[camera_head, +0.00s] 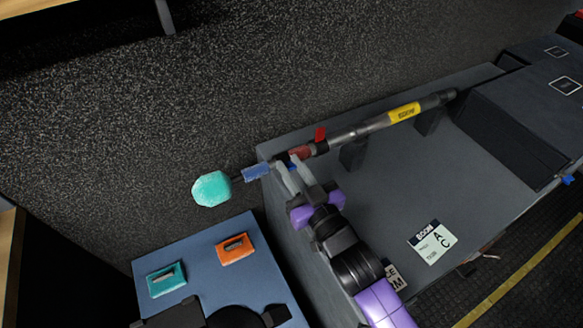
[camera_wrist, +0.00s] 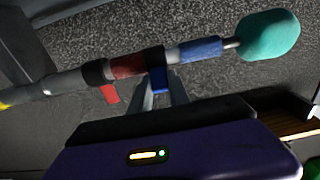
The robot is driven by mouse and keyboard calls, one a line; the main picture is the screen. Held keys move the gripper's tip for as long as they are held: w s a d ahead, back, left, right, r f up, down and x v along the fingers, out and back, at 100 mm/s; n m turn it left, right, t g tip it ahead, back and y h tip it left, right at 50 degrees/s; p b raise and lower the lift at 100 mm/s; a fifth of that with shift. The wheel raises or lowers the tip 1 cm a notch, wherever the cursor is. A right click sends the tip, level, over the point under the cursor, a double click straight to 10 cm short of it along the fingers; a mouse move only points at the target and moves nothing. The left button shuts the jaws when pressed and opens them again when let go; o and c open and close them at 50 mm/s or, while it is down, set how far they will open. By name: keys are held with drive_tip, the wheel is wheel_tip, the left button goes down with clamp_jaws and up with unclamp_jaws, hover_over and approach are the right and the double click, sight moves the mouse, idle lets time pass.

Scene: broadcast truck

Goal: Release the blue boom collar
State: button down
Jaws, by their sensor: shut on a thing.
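The boom pole (camera_head: 365,128) lies across a grey case, with a teal microphone head (camera_head: 211,188) at its left end in the head view. A blue sleeve (camera_head: 257,171) sits beside that head; it also shows in the wrist view (camera_wrist: 201,49). A red collar (camera_wrist: 127,66) with a red tab (camera_wrist: 110,94) is farther along the pole. Between them a blue tab (camera_wrist: 160,79) of the blue boom collar hangs below a black band (camera_wrist: 154,57). My gripper (camera_head: 289,170) is at the pole there, its fingers shut on the blue tab.
A blue-grey bench (camera_head: 205,262) at lower left holds an orange block (camera_head: 234,249) and a teal block (camera_head: 166,279). A label card (camera_head: 432,241) lies on the grey case (camera_head: 385,190). Dark boxes (camera_head: 525,110) stand at right. A speckled wall (camera_head: 250,75) is behind.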

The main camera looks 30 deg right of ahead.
drive_tip(key=f+b, duration=0.1)
drive_tip(key=b, duration=0.2)
drive_tip(key=shift+s+t, duration=0.1)
drive_tip(key=shift+t, duration=0.3)
drive_tip(key=shift+b, duration=0.3)
drive_tip(key=shift+r, duration=0.25)
drive_tip(key=c, duration=1.2)
unclamp_jaws()
drive_tip(key=shift+c, duration=0.2)
drive_tip(key=shift+s, duration=0.1)
